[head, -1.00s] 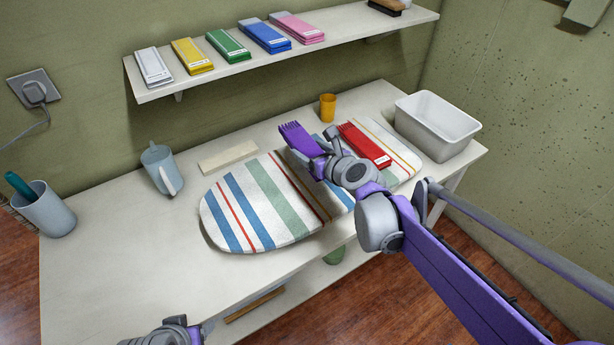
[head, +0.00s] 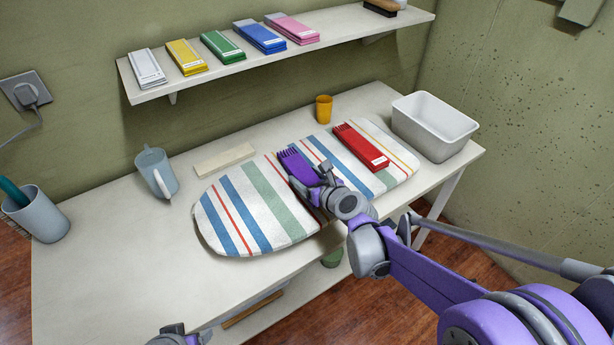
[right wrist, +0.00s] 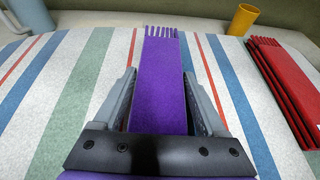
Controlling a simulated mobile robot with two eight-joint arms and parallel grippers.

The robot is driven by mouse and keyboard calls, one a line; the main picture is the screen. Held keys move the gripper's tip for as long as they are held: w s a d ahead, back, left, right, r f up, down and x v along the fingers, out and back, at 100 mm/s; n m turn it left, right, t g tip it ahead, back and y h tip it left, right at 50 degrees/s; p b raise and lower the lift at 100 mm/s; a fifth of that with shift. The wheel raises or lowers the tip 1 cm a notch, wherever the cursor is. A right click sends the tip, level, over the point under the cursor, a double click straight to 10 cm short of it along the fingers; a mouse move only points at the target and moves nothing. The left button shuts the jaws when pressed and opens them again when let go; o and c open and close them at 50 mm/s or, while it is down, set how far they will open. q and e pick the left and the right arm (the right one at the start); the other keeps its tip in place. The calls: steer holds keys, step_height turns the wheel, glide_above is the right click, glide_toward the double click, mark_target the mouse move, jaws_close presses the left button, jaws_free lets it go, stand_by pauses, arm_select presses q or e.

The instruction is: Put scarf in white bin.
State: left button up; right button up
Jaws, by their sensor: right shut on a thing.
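The purple scarf (head: 294,163), a folded strip with a fringed end, is over the striped ironing board top (head: 222,225). My right gripper (head: 314,182) is shut on it. In the right wrist view the scarf (right wrist: 158,95) runs between the two fingers of the gripper (right wrist: 159,78), fringe pointing away. I cannot tell whether its underside touches the board. The white bin (head: 420,137) stands at the table's right end, right of the scarf; no contents show. A grey part of my left arm's end (head: 177,337) shows at the bottom edge; its fingers cannot be made out.
A folded red scarf (head: 360,147) lies on the board between the purple scarf and the bin. An orange cup (head: 324,109) stands behind. A jug (head: 156,173), a pale wooden strip (head: 224,159) and a grey holder (head: 42,216) are left. A shelf (head: 345,35) hangs above.

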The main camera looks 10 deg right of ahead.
steer(key=shift+f, duration=0.25)
steer(key=o, duration=1.4)
steer(key=shift+r, duration=0.1)
steer(key=shift+c, duration=0.2)
